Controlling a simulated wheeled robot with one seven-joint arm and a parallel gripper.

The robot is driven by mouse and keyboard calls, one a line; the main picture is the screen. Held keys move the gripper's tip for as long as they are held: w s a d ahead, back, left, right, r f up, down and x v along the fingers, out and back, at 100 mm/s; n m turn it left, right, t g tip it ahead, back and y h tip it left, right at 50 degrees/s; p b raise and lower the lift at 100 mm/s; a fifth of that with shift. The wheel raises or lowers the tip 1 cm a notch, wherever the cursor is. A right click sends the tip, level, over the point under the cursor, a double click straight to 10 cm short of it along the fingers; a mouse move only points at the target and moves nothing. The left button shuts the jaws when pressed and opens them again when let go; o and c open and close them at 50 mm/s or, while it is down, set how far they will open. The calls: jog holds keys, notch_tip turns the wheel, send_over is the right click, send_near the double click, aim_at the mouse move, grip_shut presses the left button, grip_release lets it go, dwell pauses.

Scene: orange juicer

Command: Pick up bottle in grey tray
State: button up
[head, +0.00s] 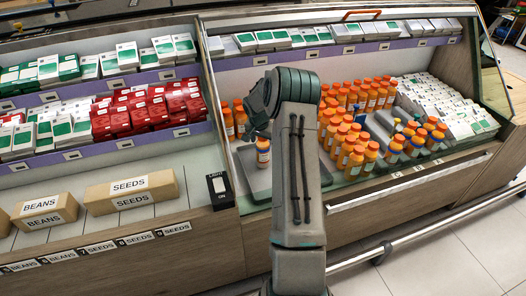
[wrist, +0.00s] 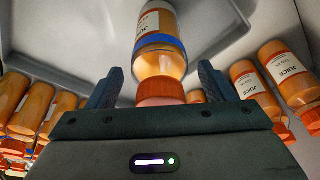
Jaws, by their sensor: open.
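An orange juice bottle (head: 263,158) with a blue band stands in the grey tray (head: 262,183), left of the main group of bottles in the head view. In the wrist view the same bottle (wrist: 160,50) shows its orange cap toward me, between the two fingers. My gripper (wrist: 158,80) is open, one finger on each side of the cap, with gaps visible on both sides. In the head view my gripper (head: 257,128) is just above the bottle, partly hidden by my wrist. The tray also shows in the wrist view (wrist: 70,38).
Many orange juice bottles (head: 345,140) stand to the right of my arm, and a few (head: 229,122) stand to the left. White cartons (head: 450,105) fill the far right. Low front glass and a handrail (head: 430,222) edge the case.

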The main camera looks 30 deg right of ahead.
jog(key=shift+f, duration=0.25)
jog(key=c, duration=1.2)
jog(key=shift+c, duration=0.3)
jog(key=shift+r, duration=0.15)
